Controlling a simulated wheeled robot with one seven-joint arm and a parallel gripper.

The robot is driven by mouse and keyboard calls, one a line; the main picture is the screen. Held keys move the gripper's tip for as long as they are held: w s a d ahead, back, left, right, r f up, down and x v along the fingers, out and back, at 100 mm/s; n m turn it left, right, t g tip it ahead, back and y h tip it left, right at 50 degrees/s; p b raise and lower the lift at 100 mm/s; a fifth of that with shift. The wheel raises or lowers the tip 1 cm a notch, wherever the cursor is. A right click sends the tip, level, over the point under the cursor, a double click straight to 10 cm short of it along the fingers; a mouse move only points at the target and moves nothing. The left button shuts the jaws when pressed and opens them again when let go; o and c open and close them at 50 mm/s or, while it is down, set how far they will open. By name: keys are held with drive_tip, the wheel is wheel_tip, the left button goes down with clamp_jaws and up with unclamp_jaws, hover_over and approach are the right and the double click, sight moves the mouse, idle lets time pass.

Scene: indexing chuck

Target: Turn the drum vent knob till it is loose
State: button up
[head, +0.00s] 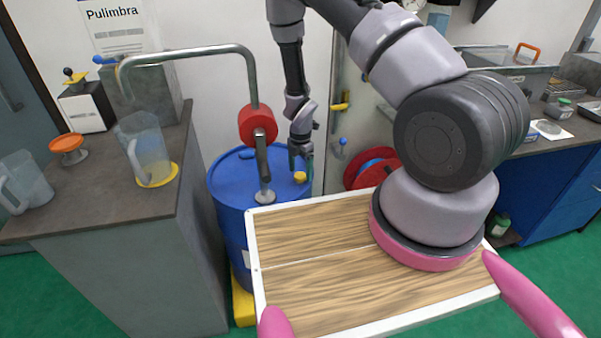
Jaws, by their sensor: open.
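The blue drum (226,182) stands behind my wooden tray, its lid partly hidden by a pump and by my tray. A small yellow knob (300,177), which looks like the drum vent knob, sits on the right part of the lid. My gripper (301,165) points down just above the knob, with its fingers open. The fingers are small in this view, and I cannot tell whether they straddle or touch the knob.
A pump with a red body (258,124) and a bent grey pipe (190,53) rises from the lid, left of my gripper. A red hose reel (371,168) is to the right. A grey counter (100,185) with jugs stands left.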

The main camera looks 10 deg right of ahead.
drive_tip(key=shift+f, duration=0.55)
clamp_jaws()
